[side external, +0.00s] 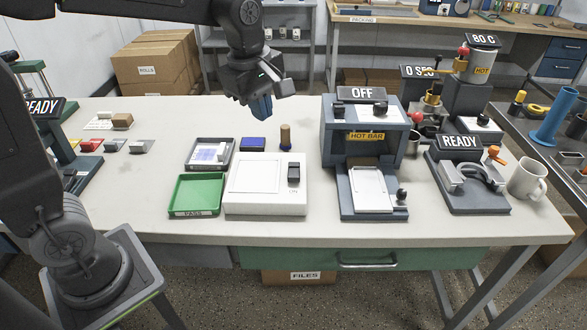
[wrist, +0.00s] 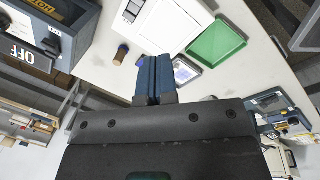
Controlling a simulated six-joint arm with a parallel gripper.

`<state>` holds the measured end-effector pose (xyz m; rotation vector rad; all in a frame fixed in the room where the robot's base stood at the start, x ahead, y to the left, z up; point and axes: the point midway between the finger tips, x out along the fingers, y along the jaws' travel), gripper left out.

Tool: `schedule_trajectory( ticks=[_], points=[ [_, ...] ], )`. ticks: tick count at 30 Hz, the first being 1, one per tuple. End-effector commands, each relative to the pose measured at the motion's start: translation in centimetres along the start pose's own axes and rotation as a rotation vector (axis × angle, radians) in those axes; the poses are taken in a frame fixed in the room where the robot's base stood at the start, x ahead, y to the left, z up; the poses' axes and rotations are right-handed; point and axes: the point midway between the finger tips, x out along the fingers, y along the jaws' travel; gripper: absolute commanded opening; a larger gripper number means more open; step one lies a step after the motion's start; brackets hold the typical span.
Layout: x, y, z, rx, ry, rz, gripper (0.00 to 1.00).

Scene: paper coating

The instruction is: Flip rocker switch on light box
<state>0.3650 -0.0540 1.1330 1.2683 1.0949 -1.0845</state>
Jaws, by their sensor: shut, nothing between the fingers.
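The light box (side external: 264,208) is a low white box on the table, with a pale square panel on top. Its dark rocker switch (side external: 293,172) is on the right side of the top. In the wrist view, the light box (wrist: 170,28) is at the top, partly cut off, with the dark switch (wrist: 130,13) near its left edge. My gripper (side external: 262,108) is shut and empty, high above the table behind the light box. Its blue fingers (wrist: 152,68) are together in the wrist view, apart from the box. I cannot tell which way the rocker is tipped.
A green tray (side external: 197,207) marked PASS stands left of the light box. Behind are a dark-framed tray (side external: 197,160), a blue pad (side external: 253,144) and a small brown-handled tool (side external: 285,140). The hot bar press (side external: 333,150), with an OFF sign, stands close on the right.

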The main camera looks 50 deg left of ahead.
Motion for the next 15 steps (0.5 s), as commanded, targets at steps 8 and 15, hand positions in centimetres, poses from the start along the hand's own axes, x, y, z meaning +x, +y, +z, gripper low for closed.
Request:
schedule_trajectory(
  ticks=[8,15],
  points=[
    [3.8,4.8,0.3,-0.500,0.030,-0.106,0.00],
    [5.8,6.7,0.5,-0.735,0.060,-0.146,0.00]
  ],
)
